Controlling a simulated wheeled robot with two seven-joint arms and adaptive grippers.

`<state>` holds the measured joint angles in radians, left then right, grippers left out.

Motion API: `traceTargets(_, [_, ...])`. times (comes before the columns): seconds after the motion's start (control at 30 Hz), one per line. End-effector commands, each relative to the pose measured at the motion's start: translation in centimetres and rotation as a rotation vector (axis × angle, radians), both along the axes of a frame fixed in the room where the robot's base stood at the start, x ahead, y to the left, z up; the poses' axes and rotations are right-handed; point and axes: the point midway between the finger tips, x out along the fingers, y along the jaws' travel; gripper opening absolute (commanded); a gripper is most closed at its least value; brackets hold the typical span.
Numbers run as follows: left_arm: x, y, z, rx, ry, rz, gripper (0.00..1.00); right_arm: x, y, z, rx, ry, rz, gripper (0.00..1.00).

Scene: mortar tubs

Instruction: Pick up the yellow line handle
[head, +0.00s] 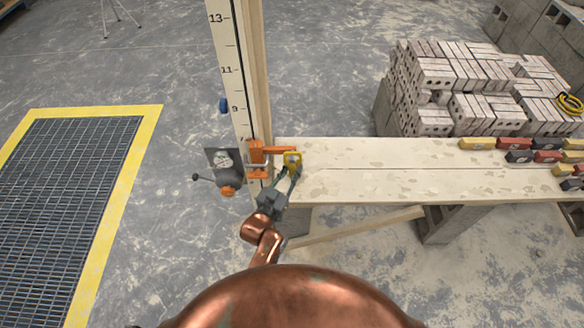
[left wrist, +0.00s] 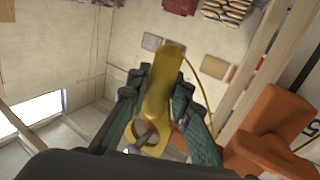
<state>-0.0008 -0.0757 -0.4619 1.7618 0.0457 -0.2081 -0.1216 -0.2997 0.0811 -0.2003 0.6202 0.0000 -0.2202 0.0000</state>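The yellow line handle (head: 293,158) is at the left end of the pale plank, beside the orange clamp. In the left wrist view the handle (left wrist: 163,85) is a yellow tube with a forked or ringed lower end, and a thin yellow line runs off to its right. My left gripper (head: 288,172) reaches it from the front. Its green fingers (left wrist: 163,85) lean inward on both sides of the tube and appear to touch it. Whether the handle still rests on something is hidden. My right gripper is not in view.
The orange clamp (head: 257,157) sits close left of the handle at the upright marked post (head: 232,70). A dark tool with a grey body (head: 228,176) is left of the post. The plank (head: 380,185) is bare in its middle; coloured blocks (head: 519,156) lie at its right end. Bricks (head: 470,85) are stacked behind.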

Motion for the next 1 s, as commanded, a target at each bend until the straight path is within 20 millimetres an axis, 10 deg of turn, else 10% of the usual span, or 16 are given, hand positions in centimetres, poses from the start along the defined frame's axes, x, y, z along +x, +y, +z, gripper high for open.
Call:
traceTargets(0.27, [0.0, 0.0, 0.0, 0.000, 0.000, 0.000, 0.00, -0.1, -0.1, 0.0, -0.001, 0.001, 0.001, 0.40])
traceTargets(0.83, [0.0, 0.0, 1.9, 0.000, -0.003, 0.000, 0.00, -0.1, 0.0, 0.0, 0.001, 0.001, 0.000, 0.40])
traceTargets(1.0, [-3.4, 0.0, 1.4, -0.001, 0.003, 0.001, 0.00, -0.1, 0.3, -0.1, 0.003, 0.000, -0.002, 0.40])
